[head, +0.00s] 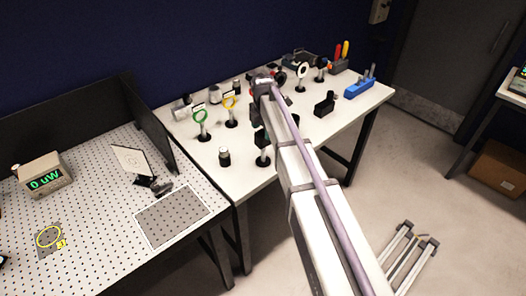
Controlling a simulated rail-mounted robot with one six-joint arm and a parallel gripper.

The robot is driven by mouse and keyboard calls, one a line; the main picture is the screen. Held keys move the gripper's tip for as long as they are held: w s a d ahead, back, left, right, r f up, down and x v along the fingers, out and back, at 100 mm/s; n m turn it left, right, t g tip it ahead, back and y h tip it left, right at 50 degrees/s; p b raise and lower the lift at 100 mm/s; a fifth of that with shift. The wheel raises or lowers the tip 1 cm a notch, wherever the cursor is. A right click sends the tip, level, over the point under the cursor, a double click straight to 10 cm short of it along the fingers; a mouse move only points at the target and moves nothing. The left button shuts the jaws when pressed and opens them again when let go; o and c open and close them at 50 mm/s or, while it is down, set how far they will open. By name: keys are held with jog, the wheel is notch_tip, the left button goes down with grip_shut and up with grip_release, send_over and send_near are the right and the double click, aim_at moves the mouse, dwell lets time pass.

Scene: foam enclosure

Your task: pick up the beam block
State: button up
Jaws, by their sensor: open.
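I cannot tell for certain which item is the beam block. A low black block (325,103) with a raised end sits on the white table, right of my arm, and may be it. A dark mounted piece on a post (262,150) stands near the table's front edge. My arm reaches over the table from the lower right. My gripper (257,116) seems to be the small dark part under the arm's far end, largely hidden by it. It is apart from the black block, to its left. I see nothing held.
Green-ringed (201,118) and yellow-ringed (231,103) mounts stand left of my arm, with a short black post (224,157) in front. A blue holder (359,89) is at the right.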

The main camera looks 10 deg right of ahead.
aim_at(263, 139)
jog(key=shift+d+f, duration=0.1)
jog(key=shift+f, duration=0.1)
notch_tip(263, 139, down, 5)
jog(key=b, duration=0.5)
jog(key=shift+w+f, duration=0.15)
jog(key=shift+f, duration=0.05)
jog(key=shift+r, duration=0.25)
jog(key=c, duration=1.3)
